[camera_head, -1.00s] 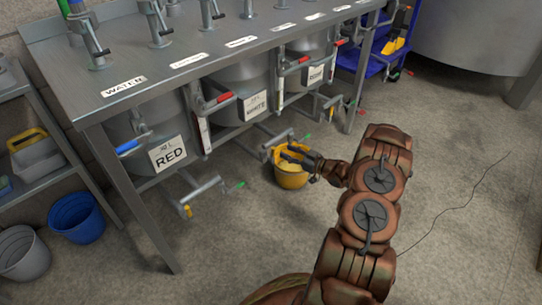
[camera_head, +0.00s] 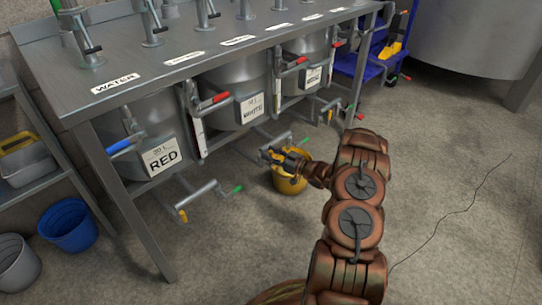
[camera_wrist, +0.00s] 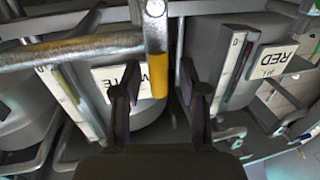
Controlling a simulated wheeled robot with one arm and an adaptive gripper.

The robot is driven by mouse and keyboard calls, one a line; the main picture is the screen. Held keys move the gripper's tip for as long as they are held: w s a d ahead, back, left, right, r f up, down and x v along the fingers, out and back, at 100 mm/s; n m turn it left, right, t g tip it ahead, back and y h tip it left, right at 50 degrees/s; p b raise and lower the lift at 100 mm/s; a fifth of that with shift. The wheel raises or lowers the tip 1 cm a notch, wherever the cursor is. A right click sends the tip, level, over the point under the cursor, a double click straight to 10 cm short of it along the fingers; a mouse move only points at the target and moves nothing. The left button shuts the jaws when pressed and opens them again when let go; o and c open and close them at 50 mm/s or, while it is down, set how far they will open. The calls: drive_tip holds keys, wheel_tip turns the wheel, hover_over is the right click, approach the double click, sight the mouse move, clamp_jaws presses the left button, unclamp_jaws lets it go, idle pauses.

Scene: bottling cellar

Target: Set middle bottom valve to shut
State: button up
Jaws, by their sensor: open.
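The middle bottom valve is on the pipe below the WHITE tank (camera_head: 218,90). In the head view my gripper (camera_head: 268,155) covers most of this valve. In the wrist view its yellow handle (camera_wrist: 159,76) hangs from a grey metal pipe (camera_wrist: 75,48). My gripper (camera_wrist: 160,95) is open, with one dark finger on each side of the handle's lower end. I cannot tell whether either finger touches it. The WHITE label (camera_wrist: 120,82) appears upside down behind the handle.
The left bottom valve pipe (camera_head: 200,196) juts out under the RED tank (camera_head: 140,123). A yellow bucket (camera_head: 290,185) stands on the floor below my gripper, partly hidden. The steel table (camera_head: 150,65) overhangs the tanks. Open floor (camera_head: 450,190) lies to the right.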

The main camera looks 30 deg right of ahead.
drive_tip(key=shift+c, duration=0.3)
clamp_jaws()
idle(0.5)
